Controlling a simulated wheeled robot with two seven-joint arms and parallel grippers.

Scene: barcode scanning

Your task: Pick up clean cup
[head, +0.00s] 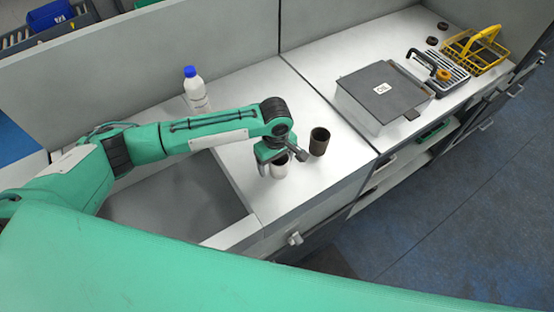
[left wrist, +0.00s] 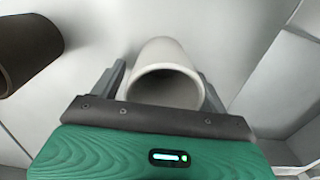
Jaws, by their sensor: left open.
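A white cup (head: 279,170) stands on the light counter beside the sink, partly hidden by my left gripper (head: 271,158). In the left wrist view the white cup (left wrist: 166,60) lies between the two grey fingers of my left gripper (left wrist: 161,72), its open rim toward the camera. The fingers are apart, one on each side of the cup; whether either touches it I cannot tell. A dark brown cup (head: 319,142) stands just to the right, and shows at the left edge of the left wrist view (left wrist: 25,50). Neither cup visibly shows dirt. My right gripper is out of view.
The sink (head: 170,205) is left of the cups. A white bottle with a blue cap (head: 196,95) stands behind my left arm. A grey lidded box (head: 382,95), a tray with a handle (head: 440,75) and a yellow basket (head: 478,50) are on the right counter.

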